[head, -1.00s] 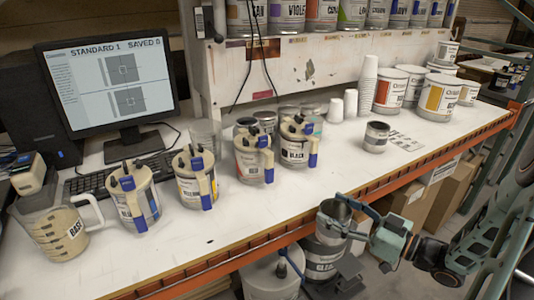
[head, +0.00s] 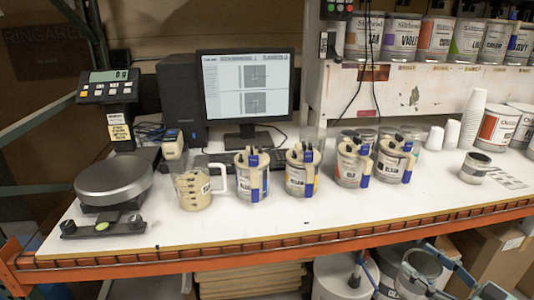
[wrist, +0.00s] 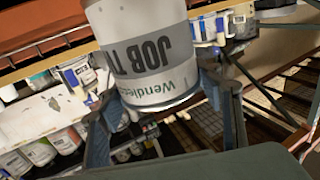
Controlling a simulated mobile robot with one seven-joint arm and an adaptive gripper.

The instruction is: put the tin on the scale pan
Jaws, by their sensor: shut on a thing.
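The tin (wrist: 145,45) is a white can with a grey band reading "JOB T", upside down in the wrist view. My gripper (wrist: 165,100) is shut on it, with one finger on each side. In the head view the tin (head: 420,265) shows as an open-topped metal can at the lower right, in my gripper (head: 428,272), off the table's front edge. The scale pan (head: 113,178) is a round grey metal disc at the table's left end, empty, far to the left of my gripper.
The scale's display (head: 108,77) reads 0 g. A beaker of beige base (head: 192,190) stands just right of the pan. Several colorant pitchers (head: 252,177) line the table, and a small can (head: 475,167) stands at right. The orange table edge (head: 290,240) runs along the front.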

